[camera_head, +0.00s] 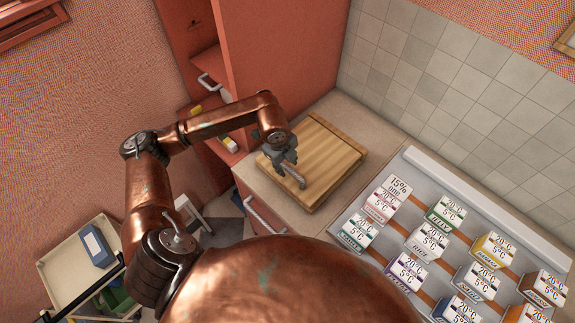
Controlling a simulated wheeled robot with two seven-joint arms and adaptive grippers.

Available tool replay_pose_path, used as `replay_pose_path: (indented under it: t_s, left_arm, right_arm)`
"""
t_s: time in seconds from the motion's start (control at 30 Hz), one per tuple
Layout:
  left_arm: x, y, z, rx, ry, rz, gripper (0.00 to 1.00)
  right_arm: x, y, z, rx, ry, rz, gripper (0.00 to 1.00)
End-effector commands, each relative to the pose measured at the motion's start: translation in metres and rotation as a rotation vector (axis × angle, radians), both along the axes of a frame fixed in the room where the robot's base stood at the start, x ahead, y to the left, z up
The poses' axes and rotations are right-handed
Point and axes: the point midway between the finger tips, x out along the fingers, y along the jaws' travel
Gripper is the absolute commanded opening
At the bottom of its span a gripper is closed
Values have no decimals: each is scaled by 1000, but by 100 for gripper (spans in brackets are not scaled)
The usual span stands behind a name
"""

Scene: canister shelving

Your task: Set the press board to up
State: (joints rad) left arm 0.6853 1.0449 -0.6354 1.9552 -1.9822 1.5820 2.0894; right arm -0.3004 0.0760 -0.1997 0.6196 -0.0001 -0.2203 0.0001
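A light wooden board (333,150), which looks like the press board, lies flat on the counter corner, with a raised strip along its far right edge. My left gripper (293,175) hangs at the end of the copper arm that comes in from the left. It is over the left part of the board, pointing down and to the right. Its fingers overlap in this view, so I cannot tell whether they are open or shut or touch the board. My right gripper is not in view.
A grey tray (408,176) with several labelled cartons stands right of the board. A tall red cabinet (280,45) with open shelves rises behind the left arm. A cream cart (62,262) with a blue box (97,245) stands at lower left. Tiled wall (440,70) backs the counter.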

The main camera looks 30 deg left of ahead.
Motion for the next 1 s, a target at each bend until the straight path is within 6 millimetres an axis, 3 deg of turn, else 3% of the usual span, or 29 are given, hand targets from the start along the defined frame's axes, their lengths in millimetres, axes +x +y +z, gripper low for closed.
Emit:
replay_pose_path:
  t_s: [0.4, 0.87, 1.0]
  left_arm:
    - [1, -1, -10, -1, -1, -2, 32]
    - [1, -1, -9, -1, 1, -2, 1]
    - [1, -1, -9, -2, 0, -2, 0]
  right_arm:
    - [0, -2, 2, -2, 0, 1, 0]
    - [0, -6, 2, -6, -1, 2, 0]
    - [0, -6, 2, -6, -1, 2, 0]
